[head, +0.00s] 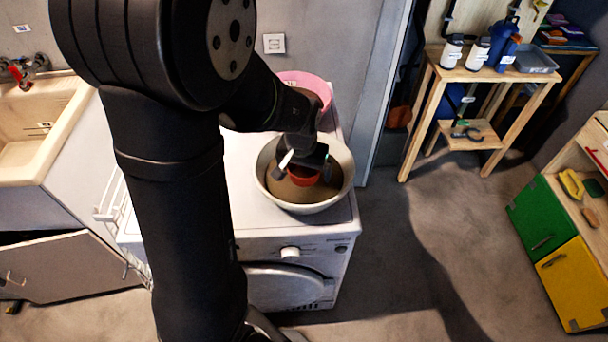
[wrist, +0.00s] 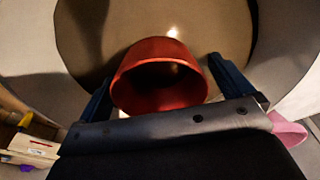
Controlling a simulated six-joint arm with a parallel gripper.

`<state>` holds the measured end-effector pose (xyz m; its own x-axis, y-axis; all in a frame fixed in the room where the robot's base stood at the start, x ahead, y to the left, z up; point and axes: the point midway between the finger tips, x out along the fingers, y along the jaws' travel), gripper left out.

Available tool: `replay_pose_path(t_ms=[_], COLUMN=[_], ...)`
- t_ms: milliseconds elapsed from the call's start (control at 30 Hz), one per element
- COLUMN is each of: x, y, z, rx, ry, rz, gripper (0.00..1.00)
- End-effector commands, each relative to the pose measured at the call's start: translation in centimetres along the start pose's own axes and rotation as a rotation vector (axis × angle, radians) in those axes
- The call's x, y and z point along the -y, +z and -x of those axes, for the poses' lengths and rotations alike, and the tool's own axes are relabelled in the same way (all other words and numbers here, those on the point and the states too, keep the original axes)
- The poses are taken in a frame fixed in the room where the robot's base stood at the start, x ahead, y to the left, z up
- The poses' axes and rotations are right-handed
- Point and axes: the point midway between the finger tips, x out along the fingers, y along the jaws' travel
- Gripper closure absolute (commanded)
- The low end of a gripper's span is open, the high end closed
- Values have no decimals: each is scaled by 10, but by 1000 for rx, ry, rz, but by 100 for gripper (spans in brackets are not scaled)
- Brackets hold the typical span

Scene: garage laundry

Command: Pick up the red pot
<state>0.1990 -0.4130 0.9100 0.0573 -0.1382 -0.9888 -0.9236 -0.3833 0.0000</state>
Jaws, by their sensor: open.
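The red pot (wrist: 160,78) sits inside a wide pale bowl (head: 335,190) on top of the white washing machine. In the head view the red pot (head: 303,178) shows only in part below my gripper (head: 302,172). In the wrist view my gripper (wrist: 165,85) is open, with one finger to the left of the pot and one to the right. The pot's open rim faces the camera. I cannot tell whether the fingers touch it. My gripper and arm hide part of the bowl's inside.
A pink basin (head: 308,84) stands behind the bowl on the washing machine (head: 240,180). A sink (head: 30,130) is at the left. A wooden table (head: 490,75) with bottles stands at the back right. A shelf with green and yellow doors (head: 570,280) is at the right.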

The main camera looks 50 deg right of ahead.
Motion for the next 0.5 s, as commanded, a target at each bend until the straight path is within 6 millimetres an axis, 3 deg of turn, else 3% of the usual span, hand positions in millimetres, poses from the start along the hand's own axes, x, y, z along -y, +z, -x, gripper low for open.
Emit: replay_pose_path(t_ms=[100, 333, 500], x=[0, 0, 0], y=[0, 0, 0], z=[0, 0, 1], rx=[0, 0, 0], ry=[0, 0, 0], rz=[0, 0, 0], gripper=[3, 48, 51])
